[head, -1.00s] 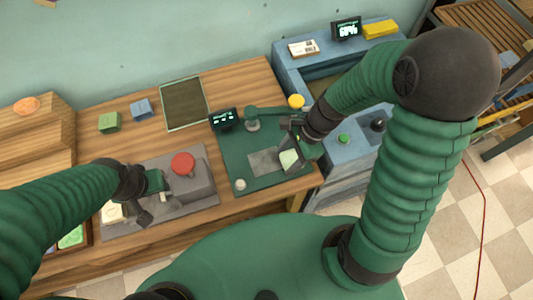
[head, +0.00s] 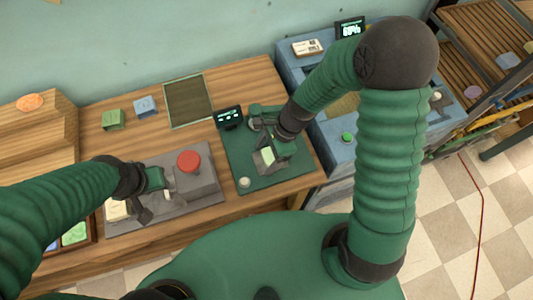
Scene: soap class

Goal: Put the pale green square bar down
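The pale green square bar (head: 268,155) is in my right gripper (head: 267,152), between its dark fingers, over the dark green mat (head: 285,170). The bar and fingers cover the grey plate on the mat; I cannot tell whether the bar touches it. My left gripper (head: 150,195) is at the grey stand with the red button, close to a cream bar (head: 117,210). Its fingers are partly hidden, so their opening is unclear.
The red button (head: 188,161) sits on the grey stand (head: 205,190). A small display (head: 229,117) stands at the mat's back left corner. A white round knob (head: 245,182) is at its front left. Green (head: 112,119) and blue (head: 146,106) blocks lie further back.

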